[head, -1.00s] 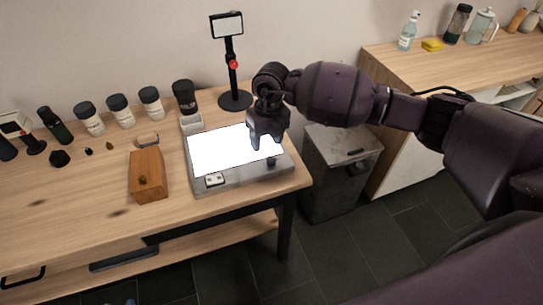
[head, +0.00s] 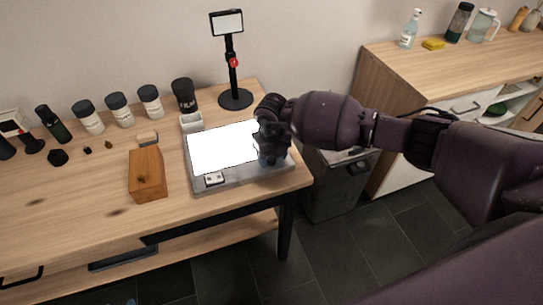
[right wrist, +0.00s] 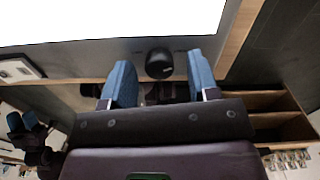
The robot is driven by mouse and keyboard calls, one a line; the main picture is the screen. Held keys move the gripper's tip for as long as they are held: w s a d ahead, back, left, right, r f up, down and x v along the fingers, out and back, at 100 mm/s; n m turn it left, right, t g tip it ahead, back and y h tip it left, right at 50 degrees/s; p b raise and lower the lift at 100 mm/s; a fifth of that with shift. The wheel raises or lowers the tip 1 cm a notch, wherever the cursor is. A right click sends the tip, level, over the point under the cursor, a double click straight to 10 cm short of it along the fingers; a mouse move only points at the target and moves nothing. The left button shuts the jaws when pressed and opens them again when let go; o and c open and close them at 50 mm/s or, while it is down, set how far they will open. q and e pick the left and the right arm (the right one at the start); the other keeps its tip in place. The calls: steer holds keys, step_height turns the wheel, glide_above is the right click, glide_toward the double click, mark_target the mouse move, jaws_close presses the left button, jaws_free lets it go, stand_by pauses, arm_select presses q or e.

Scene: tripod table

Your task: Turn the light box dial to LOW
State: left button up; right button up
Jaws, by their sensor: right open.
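The light box (head: 238,177) is a grey slab with a bright white panel, lying on the wooden table near its right end. Its dial (right wrist: 159,63) is a round black knob on the grey border, seen in the right wrist view. My right gripper (right wrist: 160,83) is open, with its two blue fingers on either side of the dial in that view; I cannot tell whether they touch it. In the head view the right gripper (head: 271,160) is over the box's front right corner and hides the dial. The dial's setting cannot be read.
A small white switch plate (head: 214,178) is at the box's front left. A wooden block (head: 147,175) lies to the left. A black stand (head: 234,97) and a black film canister (head: 184,95) stand behind. The table's right edge is close to the gripper.

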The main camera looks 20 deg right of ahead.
steer(key=shift+f, duration=0.15)
steer(key=shift+c, duration=0.2)
steer(key=c, duration=0.9)
